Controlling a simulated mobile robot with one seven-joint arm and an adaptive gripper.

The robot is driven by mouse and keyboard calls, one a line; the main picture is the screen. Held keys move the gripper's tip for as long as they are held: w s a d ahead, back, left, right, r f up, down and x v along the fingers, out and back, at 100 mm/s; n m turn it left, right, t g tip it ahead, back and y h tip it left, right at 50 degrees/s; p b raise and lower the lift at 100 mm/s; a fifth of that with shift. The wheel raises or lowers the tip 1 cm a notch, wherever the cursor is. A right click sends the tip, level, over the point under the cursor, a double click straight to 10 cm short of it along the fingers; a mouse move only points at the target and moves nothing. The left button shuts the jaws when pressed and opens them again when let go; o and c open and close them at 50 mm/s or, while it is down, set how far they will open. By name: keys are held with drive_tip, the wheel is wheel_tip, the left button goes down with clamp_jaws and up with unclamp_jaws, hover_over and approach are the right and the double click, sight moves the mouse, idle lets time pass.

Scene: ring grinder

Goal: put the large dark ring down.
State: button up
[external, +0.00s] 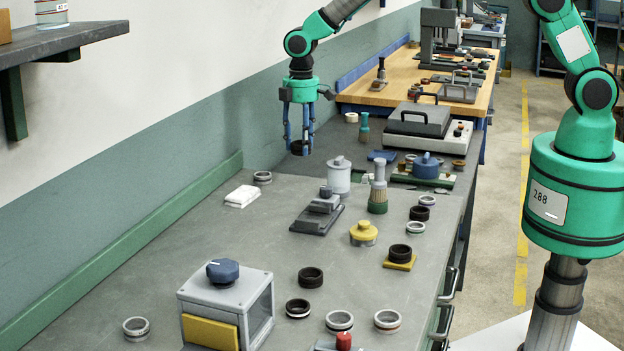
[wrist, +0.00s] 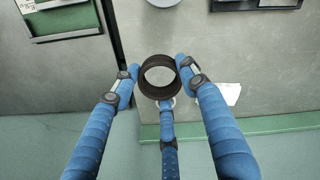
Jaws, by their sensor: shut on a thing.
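My gripper (external: 299,140) has blue fingers pointing down near the wall at the back left of the grey bench (external: 180,262). It is shut on a dark ring (external: 299,148), held above the surface. In the wrist view the dark ring (wrist: 143,80) sits between the fingertips of my gripper (wrist: 158,78), with two fingers at its sides and a third at its lower edge. Grey bench surface shows through its opening. Whether this ring is larger than the other dark rings is hard to tell.
A white cloth (external: 241,196) and a ring (external: 262,177) lie near the wall. Other dark rings (external: 311,277) lie further forward.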

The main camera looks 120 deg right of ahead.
hover_over(301, 186)
drive_tip(key=shift+a+f, duration=0.2)
drive_tip(key=shift+f, duration=2.9)
drive_tip(key=shift+f, duration=1.85)
drive_tip(key=shift+f, duration=0.1)
drive_tip(key=o, duration=1.3)
wheel_tip(301, 186, up, 12)
drive_tip(key=shift+r, duration=0.1)
